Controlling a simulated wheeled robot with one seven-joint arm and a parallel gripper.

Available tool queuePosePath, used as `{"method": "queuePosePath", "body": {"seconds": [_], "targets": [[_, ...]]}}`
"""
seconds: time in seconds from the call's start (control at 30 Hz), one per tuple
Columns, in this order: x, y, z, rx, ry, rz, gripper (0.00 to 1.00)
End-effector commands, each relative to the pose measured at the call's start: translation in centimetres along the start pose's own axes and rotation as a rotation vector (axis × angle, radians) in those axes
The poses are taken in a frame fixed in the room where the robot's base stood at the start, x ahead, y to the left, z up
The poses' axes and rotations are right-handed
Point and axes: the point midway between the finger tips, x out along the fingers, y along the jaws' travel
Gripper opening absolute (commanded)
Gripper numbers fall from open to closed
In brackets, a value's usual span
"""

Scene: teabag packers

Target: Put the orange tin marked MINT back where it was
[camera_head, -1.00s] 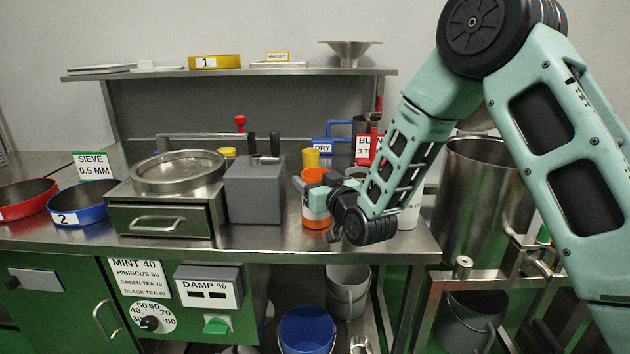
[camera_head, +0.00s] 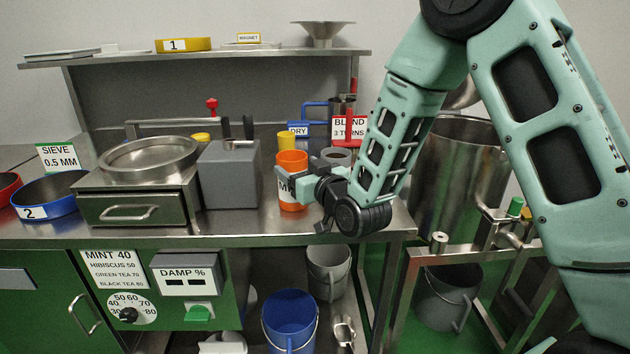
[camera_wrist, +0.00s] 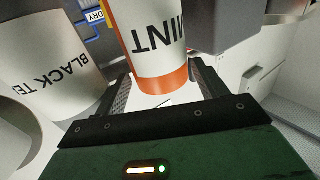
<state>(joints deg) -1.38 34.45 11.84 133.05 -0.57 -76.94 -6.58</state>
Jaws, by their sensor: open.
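The orange and white MINT tin (camera_head: 291,161) stands upright on the steel counter, right of a grey box. My gripper (camera_head: 298,187) is at the tin's right and near side, with its fingers open. My gripper and forearm hide part of the tin's lower right side in the head view.
A white BLACK TEA tin (camera_wrist: 45,65) stands close by in the wrist view. The grey box (camera_head: 229,175) is left of the MINT tin, with a yellow container (camera_head: 287,141) behind it. A steel drum (camera_head: 455,185) stands right of the counter. Bare counter (camera_head: 250,222) lies in front.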

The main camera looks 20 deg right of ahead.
Motion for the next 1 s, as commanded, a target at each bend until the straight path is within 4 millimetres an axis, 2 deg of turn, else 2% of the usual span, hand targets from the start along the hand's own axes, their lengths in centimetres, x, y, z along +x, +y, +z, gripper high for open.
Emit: {"method": "queuePosePath", "body": {"seconds": [0.1,0.3,0.47,0.67,0.77,0.87,1.0], "targets": [[-2.7,0.0,0.2,-0.001,-0.001,0.0,0.72],[-6.0,0.0,0.1,-0.001,0.0,0.0,0.72],[-7.3,0.0,0.1,0.0,0.0,0.001,0.72],[-7.5,-0.2,0.1,0.001,-0.009,-0.004,0.72],[-7.6,-1.4,0.4,0.003,-0.065,-0.03,0.72],[-8.0,-3.7,1.4,0.003,-0.187,-0.079,0.72],[-10.2,-7.8,3.2,-0.013,-0.426,-0.17,0.72]]}}
